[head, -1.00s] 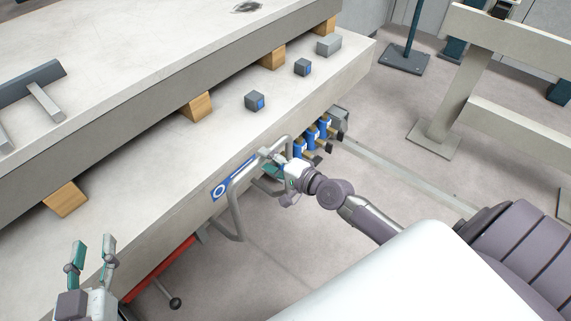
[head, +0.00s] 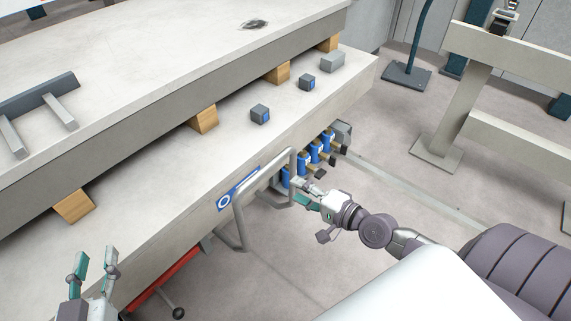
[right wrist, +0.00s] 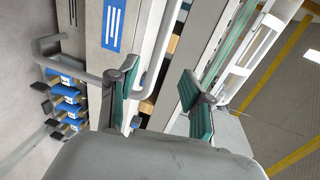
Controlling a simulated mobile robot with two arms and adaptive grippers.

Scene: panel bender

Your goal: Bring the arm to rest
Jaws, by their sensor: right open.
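My right gripper (head: 303,193) is beside the bent grey tube handle (head: 241,215) on the front of the light stone-like bench. In the right wrist view my right gripper (right wrist: 160,103) has its two teal-padded fingers spread apart, with nothing seen held between them. The tube handle (right wrist: 58,40) shows there to the left of the fingers. My left gripper (head: 95,263) is at the lower left of the head view, with its two fingers upright, apart and empty.
Several blue valves with dark handles (head: 315,152) sit on the bench front near my right gripper. Small grey blocks (head: 260,114) and wooden spacers (head: 203,119) lie on the lower slab (head: 160,160). A red part (head: 165,280) is below. Open floor (head: 400,170) lies right of the bench.

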